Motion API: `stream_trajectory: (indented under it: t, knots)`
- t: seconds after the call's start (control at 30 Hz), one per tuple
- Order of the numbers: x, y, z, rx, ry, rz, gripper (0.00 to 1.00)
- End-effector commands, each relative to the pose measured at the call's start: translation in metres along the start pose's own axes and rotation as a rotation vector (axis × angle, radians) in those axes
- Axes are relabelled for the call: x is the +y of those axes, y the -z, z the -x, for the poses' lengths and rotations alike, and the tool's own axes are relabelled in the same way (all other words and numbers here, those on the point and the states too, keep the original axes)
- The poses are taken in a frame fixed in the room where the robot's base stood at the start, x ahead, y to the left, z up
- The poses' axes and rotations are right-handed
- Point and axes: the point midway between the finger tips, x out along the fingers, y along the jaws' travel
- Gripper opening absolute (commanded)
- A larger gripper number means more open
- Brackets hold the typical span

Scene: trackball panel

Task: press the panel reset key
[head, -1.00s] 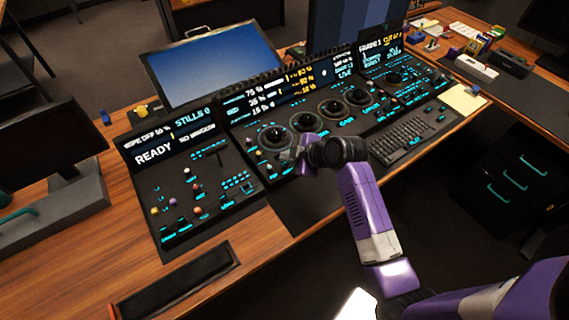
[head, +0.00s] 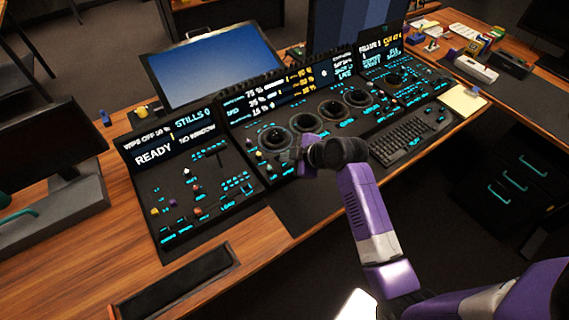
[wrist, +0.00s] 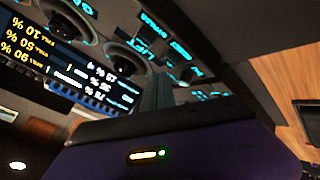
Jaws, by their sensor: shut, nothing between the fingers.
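The black control panel (head: 222,165) spans the wooden desk, with lit screens, trackballs and cyan-lettered keys. My gripper (head: 290,156) is over its middle section, just in front of the left trackball (head: 274,138). In the wrist view my gripper's dark fingers (wrist: 157,92) are together and empty, close to the panel face. Small keys and coloured knobs lie around the trackballs and on the left section. The key labels are too small or blurred to read, so I cannot tell which is the reset key. My wrist hides part of the panel. Contact with a key cannot be told.
A keyboard (head: 411,138) lies right of my arm, with a yellow note pad (head: 462,101) beyond it. A blue-screened monitor (head: 215,68) stands behind the panel. A dark monitor (head: 45,145) is at the left. The wooden desk front (head: 85,245) is bare at lower left.

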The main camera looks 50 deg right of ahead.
Motion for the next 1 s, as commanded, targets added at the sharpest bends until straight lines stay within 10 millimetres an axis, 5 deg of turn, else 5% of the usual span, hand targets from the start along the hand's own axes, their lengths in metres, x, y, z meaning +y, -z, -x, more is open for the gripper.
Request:
stream_trajectory:
  t: [1.0]
  knots:
    - [-0.0045, -0.0045, -0.0061, 0.0, 0.0, 0.0, 0.0]
